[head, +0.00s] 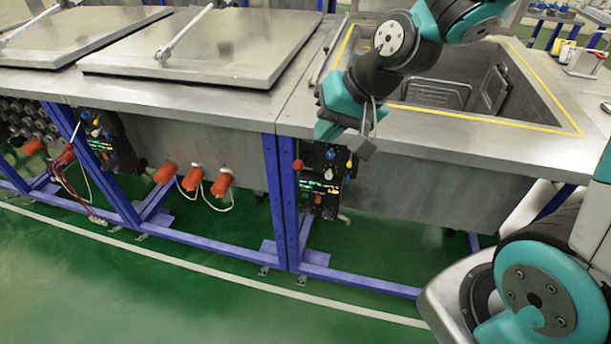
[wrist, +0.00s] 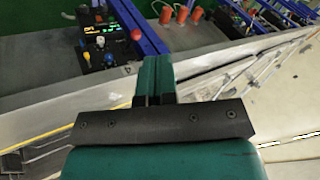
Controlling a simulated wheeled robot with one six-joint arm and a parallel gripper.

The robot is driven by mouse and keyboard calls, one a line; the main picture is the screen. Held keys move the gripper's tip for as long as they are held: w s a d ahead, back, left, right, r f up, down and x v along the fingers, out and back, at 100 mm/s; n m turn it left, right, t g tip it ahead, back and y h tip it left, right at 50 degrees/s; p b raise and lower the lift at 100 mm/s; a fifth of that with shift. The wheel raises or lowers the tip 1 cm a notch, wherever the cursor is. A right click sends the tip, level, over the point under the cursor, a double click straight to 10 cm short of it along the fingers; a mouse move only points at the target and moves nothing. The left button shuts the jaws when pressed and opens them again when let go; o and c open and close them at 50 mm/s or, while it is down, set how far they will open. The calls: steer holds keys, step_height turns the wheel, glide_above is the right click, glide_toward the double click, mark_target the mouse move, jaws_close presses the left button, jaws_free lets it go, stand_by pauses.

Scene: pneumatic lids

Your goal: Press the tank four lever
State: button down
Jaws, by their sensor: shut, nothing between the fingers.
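The open tank (head: 475,128) on the right has a yellow-edged rim and a basket inside. Its dark control panel (head: 322,182) hangs below the front edge, with lit displays and coloured knobs. A red-balled lever (head: 298,164) sticks out at the panel's upper left. In the wrist view the panel (wrist: 97,42) is at upper left, the red ball (wrist: 135,33) is beside it, and a "4" is marked on the rim nearby. My gripper (head: 328,131) points down above the front rim, near the panel. Its teal fingers (wrist: 155,66) are shut and empty. Contact with the lever is not visible.
Two closed lids (head: 205,46) cover the tanks to the left. Another panel (head: 103,145) and orange connectors (head: 194,177) sit under that edge. Blue frame legs (head: 280,195) stand beside the panel. The green floor (head: 180,290) in front is clear.

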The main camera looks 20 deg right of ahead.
mark_target(302, 163)
steer(key=w+d+f+m+t+h+b, duration=0.1)
steer(key=w+d+f+m+t, duration=0.1)
steer(key=w+d+f, duration=0.3)
steer(key=shift+w+d+f+m, duration=0.2)
steer(key=shift+f+m, duration=0.55)
steer(key=shift+m, duration=0.15)
steer(key=x, duration=1.4)
steer(key=shift+a+p, duration=0.1)
steer(key=shift+p, duration=0.3)
steer(key=shift+f, duration=0.1)
